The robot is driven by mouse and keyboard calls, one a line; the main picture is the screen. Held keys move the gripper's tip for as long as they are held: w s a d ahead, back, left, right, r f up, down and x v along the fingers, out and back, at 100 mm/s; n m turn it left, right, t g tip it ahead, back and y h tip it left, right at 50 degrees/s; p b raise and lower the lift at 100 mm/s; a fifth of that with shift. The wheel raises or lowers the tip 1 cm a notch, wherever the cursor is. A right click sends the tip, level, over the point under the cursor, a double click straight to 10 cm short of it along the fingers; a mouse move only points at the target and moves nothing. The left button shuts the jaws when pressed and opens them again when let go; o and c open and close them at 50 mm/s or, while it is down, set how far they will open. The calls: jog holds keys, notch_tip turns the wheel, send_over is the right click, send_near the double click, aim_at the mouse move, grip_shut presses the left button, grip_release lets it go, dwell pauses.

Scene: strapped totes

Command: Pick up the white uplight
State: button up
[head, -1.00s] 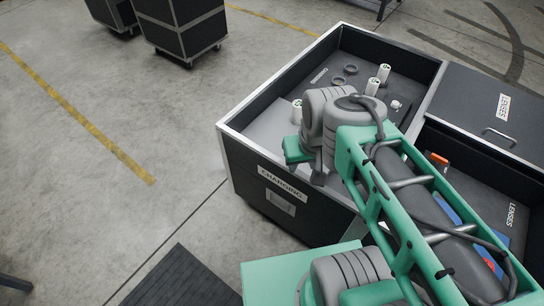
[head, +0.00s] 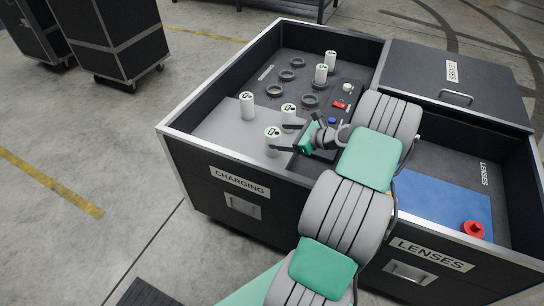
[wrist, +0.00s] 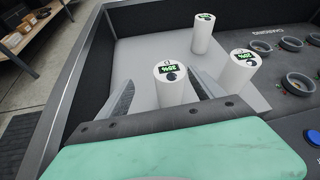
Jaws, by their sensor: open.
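Several white cylindrical uplights with small displays on top stand upright in the case marked CHARGING. The nearest white uplight (head: 272,142) stands on the grey panel at the front. My gripper (head: 276,137) is open, low beside this uplight, its two dark fingers pointing toward it. In the wrist view, this uplight (wrist: 172,85) stands between the open fingers (wrist: 160,88), with a green-lit display on its top; its base is hidden by my gripper. Two more uplights stand close behind, one at the left (head: 247,106) and one near the middle (head: 289,113).
Two further uplights (head: 321,74) stand at the back, near several dark ring sockets (head: 275,91). The case rim (head: 185,150) surrounds everything. The adjoining LENSES case (head: 430,235) holds a blue panel (head: 440,200) and a red knob-like part (head: 473,229).

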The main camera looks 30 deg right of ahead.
aim_at(279, 136)
jog(key=w+f, duration=0.1)
jog(key=w, duration=0.1)
jog(key=w+f+m+b, duration=0.1)
jog(key=w+f+m+t, duration=0.1)
jog(key=w, duration=0.1)
jog(key=shift+w+a+f+b, duration=0.25)
jog(key=shift+w+f+b, duration=0.05)
jog(key=shift+f+b, duration=0.1)
jog(key=shift+c, duration=0.6)
grip_shut()
jog(key=shift+r, duration=0.1)
